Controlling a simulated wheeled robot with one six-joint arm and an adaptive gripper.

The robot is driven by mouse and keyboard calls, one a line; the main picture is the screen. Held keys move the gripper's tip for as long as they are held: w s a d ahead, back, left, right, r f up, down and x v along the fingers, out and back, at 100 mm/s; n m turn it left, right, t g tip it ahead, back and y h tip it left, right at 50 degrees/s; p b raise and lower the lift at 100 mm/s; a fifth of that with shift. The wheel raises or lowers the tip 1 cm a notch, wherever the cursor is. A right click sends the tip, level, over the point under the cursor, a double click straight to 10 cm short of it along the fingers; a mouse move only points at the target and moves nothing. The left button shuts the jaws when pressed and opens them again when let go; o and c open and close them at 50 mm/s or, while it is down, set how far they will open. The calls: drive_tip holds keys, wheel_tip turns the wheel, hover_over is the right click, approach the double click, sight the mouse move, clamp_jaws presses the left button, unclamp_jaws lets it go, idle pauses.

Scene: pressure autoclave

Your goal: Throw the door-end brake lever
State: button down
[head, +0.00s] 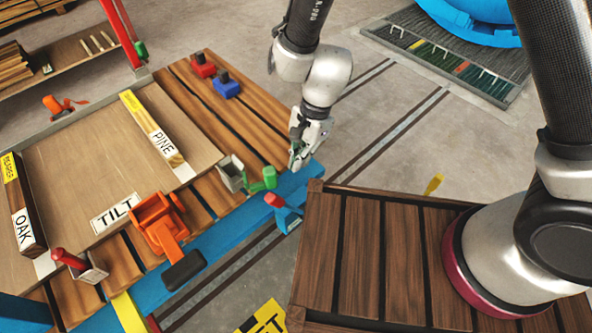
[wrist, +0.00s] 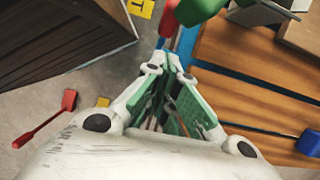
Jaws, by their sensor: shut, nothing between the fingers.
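My gripper (head: 297,160) is shut and empty, pointing down near the corner of the bogie's blue frame (head: 225,222). Its fingertips also show in the wrist view (wrist: 168,62). A green-knobbed handle (head: 264,179) on a grey bracket lies just left of the fingertips, and its green part (wrist: 197,10) shows at the top of the wrist view. A red-knobbed lever on a blue bracket (head: 280,207) stands on the frame's near edge, and its red knob (wrist: 169,20) lies beyond the fingertips. I cannot tell for certain which is the door-end brake lever, or whether the fingers touch anything.
The slatted deck carries a tilt board (head: 115,208), an orange clamp (head: 158,225), and red (head: 203,65) and blue (head: 227,86) blocks. Another red-knobbed lever (head: 68,258) stands lower left. A red paddle-ended rod (wrist: 45,121) shows over the floor.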

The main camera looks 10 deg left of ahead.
drive_tip(key=r, duration=0.5)
drive_tip(key=shift+s+a+r, duration=0.35)
drive_tip(key=shift+s, duration=0.05)
